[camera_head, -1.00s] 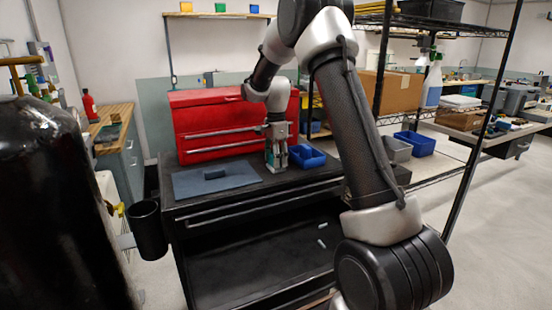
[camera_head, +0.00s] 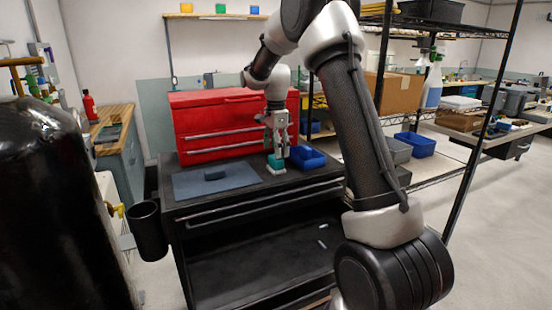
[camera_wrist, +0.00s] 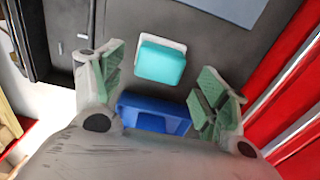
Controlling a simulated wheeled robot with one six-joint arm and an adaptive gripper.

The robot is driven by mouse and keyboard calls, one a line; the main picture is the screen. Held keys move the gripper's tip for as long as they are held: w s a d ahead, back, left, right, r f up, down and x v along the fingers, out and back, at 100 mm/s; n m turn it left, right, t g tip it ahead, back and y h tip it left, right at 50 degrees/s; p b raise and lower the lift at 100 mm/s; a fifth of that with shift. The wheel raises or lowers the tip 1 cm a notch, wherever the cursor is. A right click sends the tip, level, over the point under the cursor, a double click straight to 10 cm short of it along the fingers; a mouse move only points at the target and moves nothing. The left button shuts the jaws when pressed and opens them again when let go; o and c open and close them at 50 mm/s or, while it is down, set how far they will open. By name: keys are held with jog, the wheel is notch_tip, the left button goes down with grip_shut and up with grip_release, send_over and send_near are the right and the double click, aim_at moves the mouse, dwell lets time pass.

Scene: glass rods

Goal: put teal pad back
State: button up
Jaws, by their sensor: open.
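The teal pad (camera_head: 275,161) sits on a white base (camera_head: 276,171) on the black cart top, just left of a blue bin. In the wrist view the teal pad (camera_wrist: 160,64) lies flat, with a white rim of the base showing along its edge. My gripper (camera_head: 277,152) is above the pad. In the wrist view its green-padded fingers (camera_wrist: 160,82) are spread wide on either side of the pad, with nothing held between them.
The blue bin (camera_head: 316,160) stands close to the right of the pad. A red tool chest (camera_head: 220,126) stands behind. Small pale pieces lie on the lower shelf (camera_head: 250,262).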

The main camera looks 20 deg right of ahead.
notch_tip(320, 180, up, 8)
jog(key=s+a+r+n+t, duration=0.1)
jog(key=s+r+n, duration=0.5)
jog(key=s, duration=0.5)
jog(key=s+a+f+n+t, duration=0.1)
jog(key=s+f+n+t, duration=0.2)
jog(key=s+n, duration=0.9)
jog(key=s, duration=1.5)
jog(key=shift+s, duration=0.15)
